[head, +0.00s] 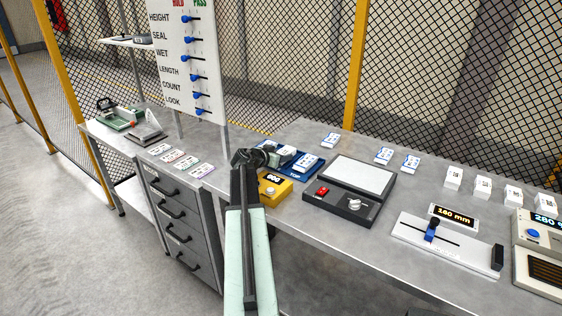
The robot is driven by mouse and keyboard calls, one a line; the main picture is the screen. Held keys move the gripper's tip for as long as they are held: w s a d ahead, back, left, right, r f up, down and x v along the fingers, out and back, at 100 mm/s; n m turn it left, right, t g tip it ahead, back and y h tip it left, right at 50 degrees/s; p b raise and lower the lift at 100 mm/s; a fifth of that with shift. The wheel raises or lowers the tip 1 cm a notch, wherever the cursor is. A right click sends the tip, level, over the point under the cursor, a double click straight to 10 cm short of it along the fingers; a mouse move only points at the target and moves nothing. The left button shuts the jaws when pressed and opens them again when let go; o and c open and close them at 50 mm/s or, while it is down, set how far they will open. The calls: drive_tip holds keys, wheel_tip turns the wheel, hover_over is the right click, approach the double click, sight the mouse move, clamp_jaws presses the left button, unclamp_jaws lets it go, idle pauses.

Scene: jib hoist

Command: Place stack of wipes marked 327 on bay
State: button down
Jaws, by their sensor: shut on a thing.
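My gripper (266,156) is at the end of my arm, low over the left end of the blue tray marked TOP (296,175). It is shut on a small whitish stack (284,152), partly hidden by the gripper; I cannot read a number on it. I cannot tell whether this stack touches the tray. Another white and blue pack (306,162) lies on the tray to its right. No label reading 327 and no label naming a bay is legible.
A dark device with a pale panel (352,188) is to the right, then a slide gauge (446,244). Several white packs line the bench's back. A lettered board (186,60) rises behind left.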

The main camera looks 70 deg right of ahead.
drive_tip(key=shift+f, duration=0.15)
drive_tip(key=c, duration=1)
unclamp_jaws()
drive_tip(key=shift+o, duration=0.2)
drive_tip(key=shift+r, duration=0.25)
drive_tip(key=p+v, duration=0.4)
drive_tip(key=v, duration=0.8)
drive_tip(key=shift+p, duration=0.35)
drive_tip(key=shift+f, duration=0.1)
